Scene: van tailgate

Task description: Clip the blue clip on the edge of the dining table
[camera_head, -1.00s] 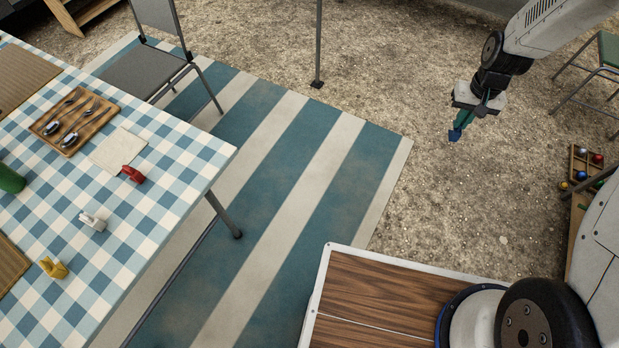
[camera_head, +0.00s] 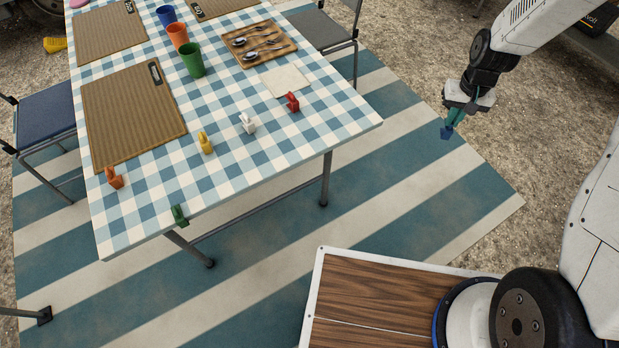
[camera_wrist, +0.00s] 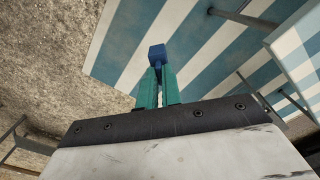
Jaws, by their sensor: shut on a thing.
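My gripper (camera_head: 455,117) is shut on the blue clip (camera_head: 446,132) and holds it in the air over the striped rug, to the right of the table. In the wrist view the blue clip (camera_wrist: 157,54) sits between the tips of the teal fingers (camera_wrist: 157,84). The dining table (camera_head: 262,180) has a blue and white checked top and stands at the left and middle of the head view. A green clip (camera_head: 179,215) sits on its near edge. The table's edge also shows at the right of the wrist view (camera_wrist: 292,45). The gripper is apart from the table.
On the table lie an orange clip (camera_head: 114,177), a yellow clip (camera_head: 206,142), a white clip (camera_head: 248,123) and a red clip (camera_head: 292,102). Cups, placemats and a cutlery tray (camera_head: 259,44) stand farther back. A grey chair (camera_head: 318,30) is behind the table. The right near edge looks clear.

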